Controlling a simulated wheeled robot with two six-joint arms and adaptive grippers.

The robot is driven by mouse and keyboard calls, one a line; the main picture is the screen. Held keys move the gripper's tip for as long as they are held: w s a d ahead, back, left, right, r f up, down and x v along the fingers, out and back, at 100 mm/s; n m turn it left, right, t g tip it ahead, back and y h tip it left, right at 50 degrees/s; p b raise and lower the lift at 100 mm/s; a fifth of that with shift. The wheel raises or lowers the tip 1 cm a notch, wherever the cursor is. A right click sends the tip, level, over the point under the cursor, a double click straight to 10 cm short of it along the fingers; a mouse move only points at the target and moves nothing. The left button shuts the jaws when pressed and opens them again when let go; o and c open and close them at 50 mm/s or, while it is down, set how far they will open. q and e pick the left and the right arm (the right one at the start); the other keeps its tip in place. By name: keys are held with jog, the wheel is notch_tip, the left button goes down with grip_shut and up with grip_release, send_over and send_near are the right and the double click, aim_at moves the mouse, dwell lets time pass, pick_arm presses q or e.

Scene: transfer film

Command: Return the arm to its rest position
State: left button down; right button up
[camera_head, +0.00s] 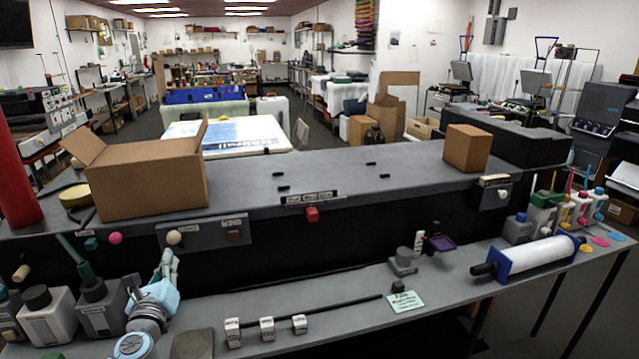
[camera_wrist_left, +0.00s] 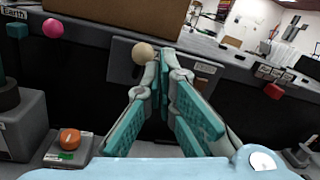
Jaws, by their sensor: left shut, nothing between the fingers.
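My left gripper (camera_head: 169,262) stands at the lower left of the head view, above the front bench and before the dark front of the raised counter. Its teal-padded fingers also show in the left wrist view (camera_wrist_left: 163,70), shut with nothing between them. The fingertips appear close to a beige knob (camera_head: 174,237) on a grey control panel (camera_head: 205,236); I cannot tell whether they touch it. The knob also shows in the wrist view (camera_wrist_left: 143,53). My right gripper is not in view.
An open cardboard box (camera_head: 150,185) stands on the counter behind my gripper. Grey jugs (camera_head: 47,317) stand left of the arm. Small white blocks (camera_head: 267,328) and a black rod (camera_head: 335,311) lie to the right. A film roll (camera_head: 528,259) is at the far right. The middle counter is mostly clear.

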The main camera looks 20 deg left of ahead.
pick_arm(q)
jog(key=s+d+f+n+g+h, duration=0.1)
jog(key=s+d+f+n+g, duration=0.2)
jog(key=s+d+f+n, duration=0.35)
jog(key=s+d+f+n+g+h, duration=0.1)
jog(key=s+d+f+n+g, duration=0.35)
jog(key=f+n, duration=0.4)
jog(key=s+d+f+n+g+h, duration=0.3)
jog(key=s+d+f+n, duration=0.15)
jog(key=s+d, duration=0.4)
jog(key=s+d+f+n+g+h, duration=0.2)
jog(key=s+d+f+n+h, duration=0.2)
jog(key=s+d+n, duration=0.4)
notch_tip(320, 180, down, 22)
jog(key=s+a+m+g+b, duration=0.1)
jog(key=m+g+b, duration=0.1)
jog(key=s+f+b, duration=0.2)
jog(key=s+f, duration=1.1)
jog(key=shift+s+a+n, duration=0.3)
jog(key=shift+s+n, duration=0.05)
